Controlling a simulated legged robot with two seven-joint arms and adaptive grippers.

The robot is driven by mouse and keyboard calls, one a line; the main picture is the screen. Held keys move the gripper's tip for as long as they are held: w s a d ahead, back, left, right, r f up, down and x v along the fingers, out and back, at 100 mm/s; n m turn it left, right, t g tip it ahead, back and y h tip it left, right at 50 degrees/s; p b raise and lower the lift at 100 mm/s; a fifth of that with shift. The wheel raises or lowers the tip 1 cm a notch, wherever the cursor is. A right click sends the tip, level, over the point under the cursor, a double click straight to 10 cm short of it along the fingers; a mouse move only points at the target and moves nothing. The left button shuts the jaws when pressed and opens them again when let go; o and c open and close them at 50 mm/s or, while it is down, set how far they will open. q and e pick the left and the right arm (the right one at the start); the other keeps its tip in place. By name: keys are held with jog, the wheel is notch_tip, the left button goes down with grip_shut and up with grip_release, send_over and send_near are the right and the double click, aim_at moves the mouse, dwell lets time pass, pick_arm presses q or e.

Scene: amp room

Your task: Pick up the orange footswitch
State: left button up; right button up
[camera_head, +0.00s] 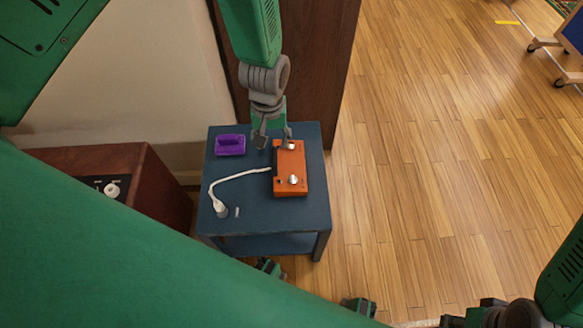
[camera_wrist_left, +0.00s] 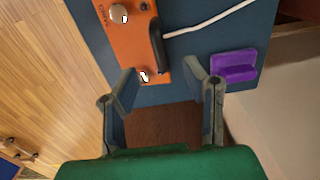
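The orange footswitch (camera_head: 289,174) lies flat on a small dark blue table (camera_head: 255,226), with silver knobs on top and a white cable from its left side. It also shows in the left wrist view (camera_wrist_left: 127,38), at the upper left, with a dark bar along one edge. My left gripper (camera_head: 275,139) is open and empty, at the far end of the footswitch. In the left wrist view its two fingers (camera_wrist_left: 160,75) are spread apart, the left one close to the footswitch's near end. I cannot tell whether they touch. My right gripper's fingers are not visible.
A purple block-like object (camera_head: 230,145) sits on the table left of my left gripper. The white cable ends in a plug (camera_head: 221,210). A reddish-brown cabinet (camera_head: 155,190) stands left; a dark wood panel (camera_head: 315,60) stands behind. Open wooden floor (camera_head: 430,170) lies to the right.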

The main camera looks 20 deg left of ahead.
aim_at(274, 154)
pick_arm(q)
jog(key=shift+a+f, duration=0.15)
jog(key=shift+f, duration=0.8)
jog(key=shift+a+f+b, duration=0.3)
jog(key=shift+f+b, duration=0.1)
jog(key=shift+f, duration=0.35)
jog(key=f, duration=0.1)
jog(key=f+b, duration=0.1)
jog(key=f, duration=0.1)
jog(key=d+f+b, duration=0.1)
jog(key=f, duration=0.1)
jog(key=shift+w, duration=0.25)
jog(key=shift+r, duration=0.15)
jog(key=shift+a, duration=0.15)
grip_shut()
